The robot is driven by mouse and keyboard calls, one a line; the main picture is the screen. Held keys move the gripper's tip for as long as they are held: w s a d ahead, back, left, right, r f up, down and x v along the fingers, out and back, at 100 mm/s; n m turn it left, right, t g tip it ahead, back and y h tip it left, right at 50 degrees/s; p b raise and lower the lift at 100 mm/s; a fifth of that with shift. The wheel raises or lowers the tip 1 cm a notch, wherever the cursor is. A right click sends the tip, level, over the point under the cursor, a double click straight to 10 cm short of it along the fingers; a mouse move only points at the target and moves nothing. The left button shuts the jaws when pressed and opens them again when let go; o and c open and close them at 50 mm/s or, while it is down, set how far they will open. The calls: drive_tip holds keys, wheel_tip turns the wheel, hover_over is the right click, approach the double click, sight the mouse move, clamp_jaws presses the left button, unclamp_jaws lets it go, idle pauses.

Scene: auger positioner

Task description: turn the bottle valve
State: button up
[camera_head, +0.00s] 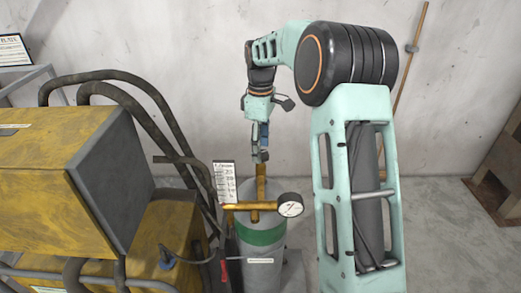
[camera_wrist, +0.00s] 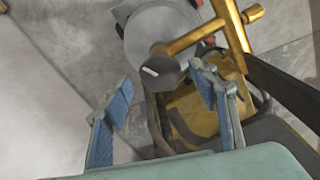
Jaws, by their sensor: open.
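A grey gas bottle (camera_head: 262,257) with a green band stands upright on the floor; its top shows in the wrist view (camera_wrist: 142,42). Brass valve fittings (camera_head: 250,207) sit on it and carry a round dial gauge (camera_head: 290,205). In the wrist view a dark round knob (camera_wrist: 163,73) with a white mark sits at the end of the brass stem (camera_wrist: 190,39). My gripper (camera_head: 261,156) points down above the bottle. Its two blue fingers are open (camera_wrist: 162,84), with the knob between and beyond their tips. I cannot tell whether they touch it.
A yellow machine (camera_head: 50,180) with a grey side panel and thick dark hoses (camera_head: 150,105) stands at the left, close to the bottle. A wall is behind. The floor at right is mostly clear, with a brown wooden structure (camera_head: 500,165).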

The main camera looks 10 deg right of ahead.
wheel_tip(320, 180, up, 11)
drive_tip(key=shift+f, duration=0.15)
drive_tip(key=shift+a, duration=0.1)
